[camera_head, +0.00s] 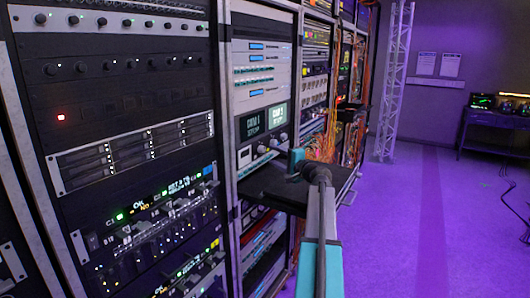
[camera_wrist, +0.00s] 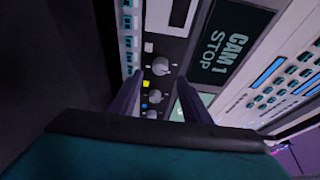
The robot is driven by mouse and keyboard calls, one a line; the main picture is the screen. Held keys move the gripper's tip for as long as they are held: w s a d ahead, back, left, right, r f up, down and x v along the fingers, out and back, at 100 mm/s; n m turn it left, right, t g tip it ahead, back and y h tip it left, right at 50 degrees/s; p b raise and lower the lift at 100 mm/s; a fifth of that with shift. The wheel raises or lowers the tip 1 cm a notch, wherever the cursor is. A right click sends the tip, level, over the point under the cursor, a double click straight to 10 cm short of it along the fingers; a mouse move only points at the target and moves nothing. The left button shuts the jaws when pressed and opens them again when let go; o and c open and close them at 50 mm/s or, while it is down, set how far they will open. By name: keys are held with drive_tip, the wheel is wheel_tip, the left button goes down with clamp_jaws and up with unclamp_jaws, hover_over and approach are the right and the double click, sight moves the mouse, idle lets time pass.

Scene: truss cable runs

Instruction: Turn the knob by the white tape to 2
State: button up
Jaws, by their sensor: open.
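In the wrist view, a grey round knob (camera_wrist: 160,66) sits on the panel with a small white tape square (camera_wrist: 149,47) beside it. Its pointer and scale are too small to read. Below it are a knob with yellow tape (camera_wrist: 145,84) and another with blue tape (camera_wrist: 144,106). My gripper (camera_wrist: 158,80) is open and empty, its two dark fingers either side of the knob row, with no clear contact. In the head view, the knob row (camera_head: 262,148) is under a lit screen, and my gripper end (camera_head: 297,160) is to its right, its fingers not distinct.
The screen (camera_wrist: 222,45) reads "CAM 1 STOP" in the wrist view. A dark shelf (camera_head: 270,182) juts out below the knob row. A rack with knobs and switches (camera_head: 130,150) stands at left. Orange cables (camera_head: 330,135) hang behind my arm. The floor (camera_head: 410,230) at right is mostly clear.

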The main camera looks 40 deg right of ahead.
sight(264, 150)
drive_tip(key=shift+w+d+p, duration=0.2)
drive_tip(key=shift+w+p, duration=0.1)
drive_tip(key=shift+w, duration=1.2)
drive_tip(key=shift+w+d+p, duration=0.2)
drive_tip(key=shift+w+p, duration=0.1)
drive_tip(key=shift+w, duration=1.2)
